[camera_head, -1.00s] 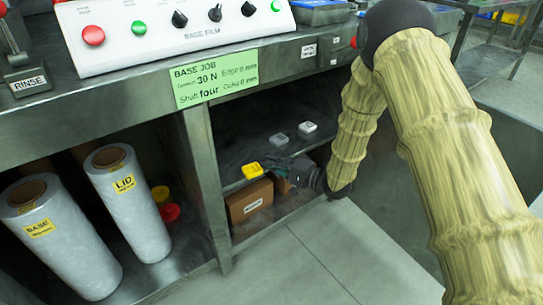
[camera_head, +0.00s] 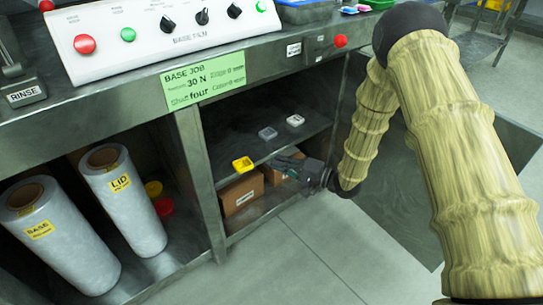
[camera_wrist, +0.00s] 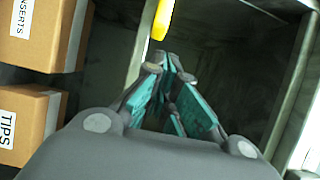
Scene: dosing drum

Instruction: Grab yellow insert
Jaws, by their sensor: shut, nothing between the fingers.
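The yellow insert (camera_head: 243,164) is a small yellow block at the front edge of the upper shelf inside the open cabinet. Part of it shows at the top of the wrist view (camera_wrist: 162,18), just beyond the fingertips. My gripper (camera_head: 274,162) is to the right of the insert, at the shelf front, with a small gap between them in the head view. In the wrist view my fingers (camera_wrist: 167,62) converge at the tips, shut and empty. The insert's far side is hidden.
A grey piece (camera_head: 267,133) and a white piece (camera_head: 295,120) lie farther back on the shelf (camera_head: 235,140). Cardboard boxes (camera_head: 243,196) stand below it; INSERTS (camera_wrist: 40,32) and TIPS (camera_wrist: 22,125) labels show in the wrist view. Film rolls (camera_head: 122,200) stand left, beyond a post.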

